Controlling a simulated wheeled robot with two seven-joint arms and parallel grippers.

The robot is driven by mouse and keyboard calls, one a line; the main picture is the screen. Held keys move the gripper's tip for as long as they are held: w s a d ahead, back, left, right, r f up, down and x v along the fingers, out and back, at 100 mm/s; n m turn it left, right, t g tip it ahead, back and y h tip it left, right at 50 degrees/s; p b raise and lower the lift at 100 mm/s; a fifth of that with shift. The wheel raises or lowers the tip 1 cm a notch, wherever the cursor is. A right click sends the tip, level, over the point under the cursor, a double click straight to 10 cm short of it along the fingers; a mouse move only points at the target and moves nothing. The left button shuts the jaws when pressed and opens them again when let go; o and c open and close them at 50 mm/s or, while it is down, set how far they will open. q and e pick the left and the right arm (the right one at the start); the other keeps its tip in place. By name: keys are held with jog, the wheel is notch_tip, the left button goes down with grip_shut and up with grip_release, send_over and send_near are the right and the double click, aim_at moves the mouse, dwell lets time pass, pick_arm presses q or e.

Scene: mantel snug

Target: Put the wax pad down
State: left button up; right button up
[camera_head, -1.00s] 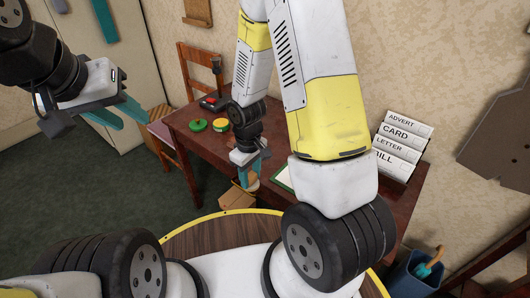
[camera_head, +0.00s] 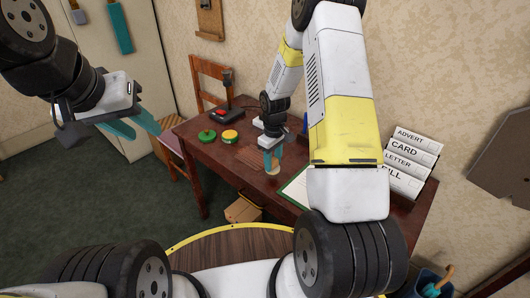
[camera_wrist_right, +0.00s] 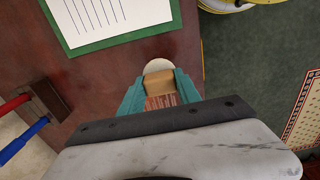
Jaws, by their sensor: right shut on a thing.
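My right gripper (camera_head: 271,160) is shut on the wax pad (camera_wrist_right: 159,82), a tan block with a pale rounded end, seen between the teal fingers in the right wrist view. In the head view a pale bit of the pad (camera_head: 272,170) shows below the fingertips, at the desk's front part. I cannot tell whether it touches the desk (camera_head: 240,175). My left gripper (camera_head: 137,126) is open and empty, in the air left of the desk.
A green round tin (camera_head: 207,136) and a yellow-topped tin (camera_head: 229,137) stand on the desk. A green-edged sheet (camera_head: 296,187) lies right of the gripper, near a labelled letter rack (camera_head: 408,160). A chair (camera_head: 208,85) stands at the desk's left, a cardboard box (camera_head: 243,208) below.

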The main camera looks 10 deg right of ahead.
aim_at(273, 168)
jog(key=shift+s+f, duration=0.1)
jog(key=shift+f, duration=1.55)
jog(key=shift+f, duration=0.1)
jog(key=o, duration=1.2)
